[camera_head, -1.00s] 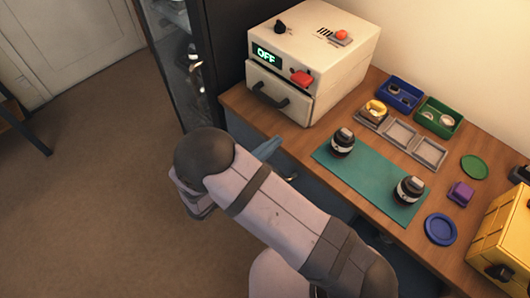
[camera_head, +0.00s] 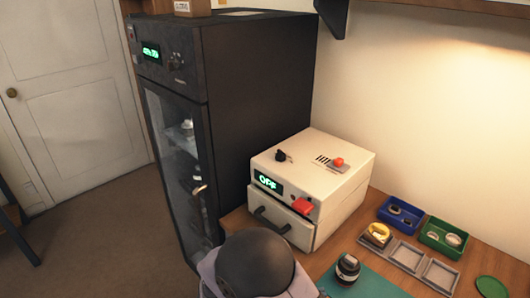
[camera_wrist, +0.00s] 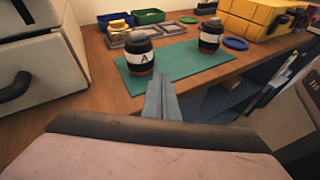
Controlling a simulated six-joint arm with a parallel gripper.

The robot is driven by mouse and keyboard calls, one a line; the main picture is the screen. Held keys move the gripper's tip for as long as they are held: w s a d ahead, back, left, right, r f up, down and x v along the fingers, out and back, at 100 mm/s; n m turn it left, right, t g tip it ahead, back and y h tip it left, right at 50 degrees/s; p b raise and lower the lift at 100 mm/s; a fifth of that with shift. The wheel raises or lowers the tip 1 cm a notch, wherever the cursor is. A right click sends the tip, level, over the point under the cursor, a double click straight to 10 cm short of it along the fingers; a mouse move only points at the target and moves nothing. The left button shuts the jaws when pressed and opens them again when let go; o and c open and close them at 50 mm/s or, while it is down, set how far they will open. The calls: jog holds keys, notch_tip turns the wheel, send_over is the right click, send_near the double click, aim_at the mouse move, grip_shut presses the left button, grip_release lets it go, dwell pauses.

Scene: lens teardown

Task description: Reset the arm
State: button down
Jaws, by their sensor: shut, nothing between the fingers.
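My gripper (camera_wrist: 163,97) shows in the wrist view with its grey fingers shut together and nothing between them. It hangs just off the front edge of the wooden bench, before the teal mat (camera_wrist: 182,60). In the head view only part of my arm shows at the bottom; the fingers are out of sight. A lens marked "A" (camera_wrist: 140,57) stands upright on the mat's left part, and a second lens (camera_wrist: 211,36) stands farther right. The first lens also shows in the head view (camera_head: 347,268).
A white box with an "OFF" display (camera_head: 318,180) stands on the bench beside a dark glass-door cabinet (camera_head: 255,90). Blue (camera_head: 399,211) and green (camera_head: 460,236) bins and grey trays (camera_head: 405,256) lie behind the mat. A yellow case (camera_wrist: 262,17) is at the right.

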jog(key=s+d+r+m+g+y+p, duration=0.1)
jog(key=s+m+y, duration=0.4)
jog(key=m, duration=0.5)
jog(key=s+d+r+m+g+y+p, duration=0.1)
jog(key=s+d+m+g+y, duration=0.1)
jog(key=s+m+y, duration=0.3)
jog(key=m+g+y, duration=0.1)
jog(key=m+y, duration=0.2)
jog(key=m, duration=0.1)
jog(key=shift+r+m, duration=0.3)
jog(key=shift+m, duration=0.1)
jog(key=c, duration=2.5)
grip_release()
